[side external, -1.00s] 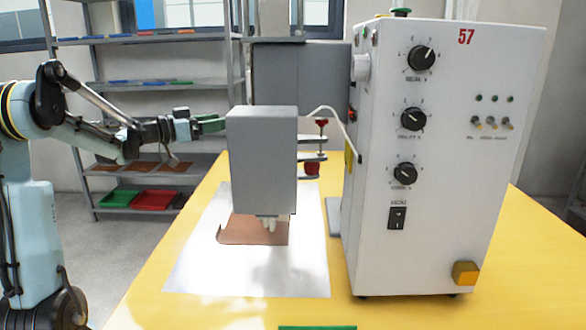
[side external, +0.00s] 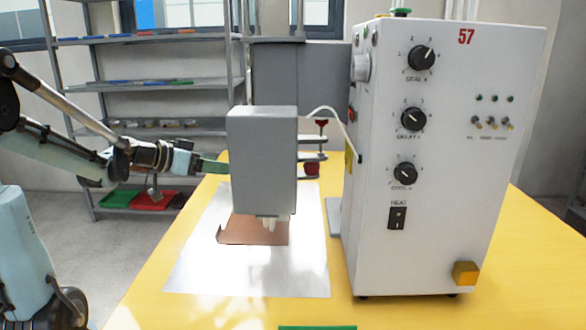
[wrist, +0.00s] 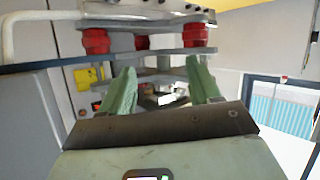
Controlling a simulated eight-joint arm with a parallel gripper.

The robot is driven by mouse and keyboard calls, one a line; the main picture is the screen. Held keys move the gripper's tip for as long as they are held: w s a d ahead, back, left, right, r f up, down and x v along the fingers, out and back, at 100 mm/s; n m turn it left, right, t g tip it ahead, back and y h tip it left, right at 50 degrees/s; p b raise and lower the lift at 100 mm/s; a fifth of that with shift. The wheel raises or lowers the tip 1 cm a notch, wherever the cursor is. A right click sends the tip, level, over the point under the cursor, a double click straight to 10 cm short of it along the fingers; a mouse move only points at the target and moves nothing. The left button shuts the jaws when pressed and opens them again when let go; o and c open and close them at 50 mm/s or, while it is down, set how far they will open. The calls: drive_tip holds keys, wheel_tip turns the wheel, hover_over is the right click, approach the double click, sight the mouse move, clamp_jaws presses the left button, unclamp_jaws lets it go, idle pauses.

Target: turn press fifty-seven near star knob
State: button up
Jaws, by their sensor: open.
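Press fifty-seven is the white cabinet (side external: 440,160) marked with a red 57, with a grey press head (side external: 262,160) in front of it. Red knobs (side external: 312,168) sit on grey plates behind the head. In the wrist view red knobs show at upper left (wrist: 96,40) and upper right (wrist: 195,34), and one farther back between them. I cannot tell which is the near star knob. My gripper (wrist: 163,85) is open, its green fingers pointing at metal parts below the plates, with no knob clearly between them. In the side view the head hides its fingertips.
A yellow table (side external: 400,312) carries a metal sheet (side external: 190,275) with a brown piece (side external: 255,232) under the head. A white cable (side external: 325,110) arcs from the head to the cabinet. Shelves (side external: 150,85) stand behind.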

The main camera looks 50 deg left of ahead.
drive_tip(key=s+d+f+g, duration=0.2)
drive_tip(key=d+f, duration=0.2)
drive_tip(key=d, duration=0.2)
drive_tip(key=s+d+f+g+y, duration=0.1)
drive_tip(key=s+d+f+g, duration=0.1)
drive_tip(key=d+f, duration=0.3)
drive_tip(key=shift+s+d+g, duration=0.3)
drive_tip(key=shift+s+d, duration=0.25)
drive_tip(key=shift+d, duration=0.7)
